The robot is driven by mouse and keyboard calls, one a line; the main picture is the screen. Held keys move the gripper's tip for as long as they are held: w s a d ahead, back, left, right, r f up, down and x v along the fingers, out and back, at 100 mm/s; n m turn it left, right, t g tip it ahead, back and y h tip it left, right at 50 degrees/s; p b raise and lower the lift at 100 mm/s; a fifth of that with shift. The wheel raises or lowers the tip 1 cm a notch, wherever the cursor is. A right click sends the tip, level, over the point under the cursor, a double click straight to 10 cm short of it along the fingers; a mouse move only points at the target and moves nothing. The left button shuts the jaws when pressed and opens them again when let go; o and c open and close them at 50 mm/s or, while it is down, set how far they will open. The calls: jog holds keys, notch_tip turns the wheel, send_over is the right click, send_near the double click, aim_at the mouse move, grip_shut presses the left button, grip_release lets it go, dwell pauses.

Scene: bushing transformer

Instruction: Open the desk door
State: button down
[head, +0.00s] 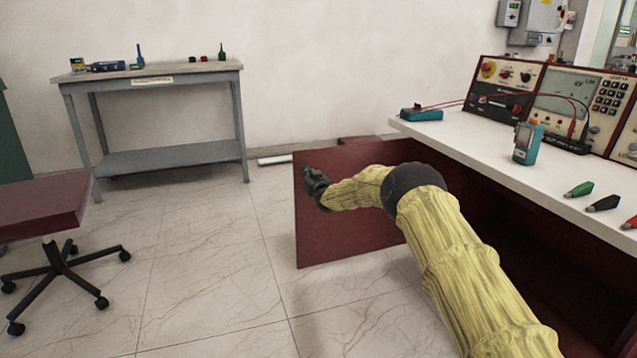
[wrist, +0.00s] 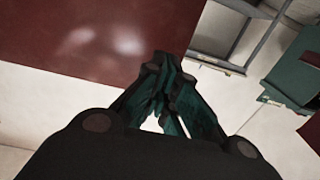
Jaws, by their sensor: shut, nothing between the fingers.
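The desk door (head: 345,232) is a dark red panel that stands swung out from the desk (head: 470,152), with the dark inside of the desk showing to the right. My arm reaches across to the door. My gripper (head: 310,176) is in front of the door near its upper left edge; I cannot tell whether it touches the panel. In the wrist view, my gripper's fingers (wrist: 160,65) are closed together with nothing between them, close to the edge of the red door panel (wrist: 60,35). No handle is visible.
A grey workbench (head: 160,75) with small items stands against the back wall. A stool with a red seat (head: 40,205) is at the left. Instruments (head: 565,95) and clips stand on the white desktop. The tiled floor (head: 210,270) left of the door is clear.

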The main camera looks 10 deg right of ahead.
jog(key=s+d+p, duration=0.1)
jog(key=s+p, duration=0.3)
jog(key=s, duration=0.7)
jog(key=s+a+f+g, duration=0.3)
jog(key=s+f+g, duration=0.4)
jog(key=s+f, duration=1.85)
jog(key=s+d+f+m+g+h, duration=0.15)
jog(key=s+f, duration=0.25)
jog(key=s, duration=0.7)
jog(key=s+a+f+g, duration=0.1)
jog(key=s+f+g, duration=0.3)
jog(key=s, duration=0.8)
jog(key=s+d+f+g, duration=0.1)
jog(key=s+f, duration=0.4)
jog(key=s, duration=0.6)
jog(key=s+d+r+g+h+p, duration=0.1)
jog(key=s+r+g, duration=0.1)
jog(key=s, duration=0.9)
jog(key=s+d+r+g, duration=0.2)
jog(key=s, duration=0.9)
notch_tip(320, 180, up, 33)
jog(key=p, duration=3.3)
jog(key=shift+w+m, duration=0.25)
jog(key=shift+m, duration=0.2)
jog(key=shift+w+a+f, duration=0.1)
jog(key=shift+a+f, duration=0.05)
jog(key=shift+a, duration=0.05)
